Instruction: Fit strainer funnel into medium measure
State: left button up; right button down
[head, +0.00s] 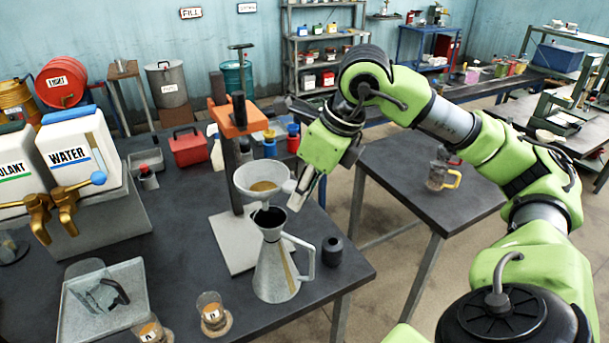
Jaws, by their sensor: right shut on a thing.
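The strainer funnel (260,188) is a pale metal bowl with a brownish strainer inside. My right gripper (303,188) is shut on its right side and holds it roughly upright. The medium measure (276,268) is a conical metal jug with a handle on its right and a dark open mouth. It stands upright near the table's front right edge. The funnel's narrow lower end is at the back of the measure's mouth; I cannot tell whether it is above, behind or inside it. My left gripper is not in view.
An orange-topped stand (235,118) rises just behind the funnel. A dark small cylinder (332,250) stands right of the measure. Glass cups (212,312), a grey tray (104,300) and a water container (78,150) are to the left. A side table (410,195) holds glass mugs.

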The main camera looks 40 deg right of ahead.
jog(key=shift+w+d+r+m, duration=0.1)
jog(key=shift+d+r+m, duration=0.2)
jog(key=shift+m, duration=0.1)
notch_tip(320, 180, down, 4)
jog(key=b, duration=0.3)
jog(key=shift+r, duration=0.2)
dwell(0.6)
jog(key=shift+f, duration=0.15)
notch_tip(320, 180, down, 6)
jog(key=b, duration=0.6)
jog(key=shift+r, duration=0.2)
dwell(0.7)
jog(key=shift+s+a, duration=0.1)
jog(key=shift+s, duration=0.1)
jog(key=c, duration=1.8)
grip_release()
jog(key=shift+w, duration=0.1)
